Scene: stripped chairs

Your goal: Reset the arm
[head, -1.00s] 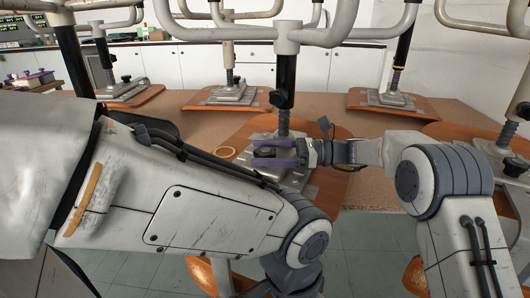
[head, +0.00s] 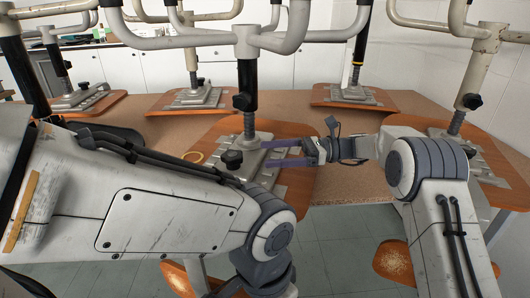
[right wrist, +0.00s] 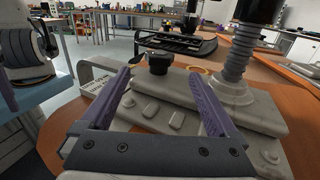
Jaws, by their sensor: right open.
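My right gripper (head: 262,154) has two purple fingers, spread apart with nothing between them. It is at the metal seat plate (head: 266,180) of an upside-down chair on the table. A black knob (head: 232,158) of that plate lies just beyond the fingertips. In the right wrist view the open right gripper (right wrist: 159,74) points at the knob (right wrist: 158,62), which stands clear of both fingers. My left arm crosses the lower left of the head view, where its gripper is hidden. A purple finger of my left gripper (right wrist: 6,92) shows at the left edge of the right wrist view.
Several upside-down chairs with wooden seats, such as the back middle one (head: 150,103), stand on the brown table (head: 340,185). Their posts and pale tube legs rise around my arms. Tiled floor (head: 340,250) is free in front.

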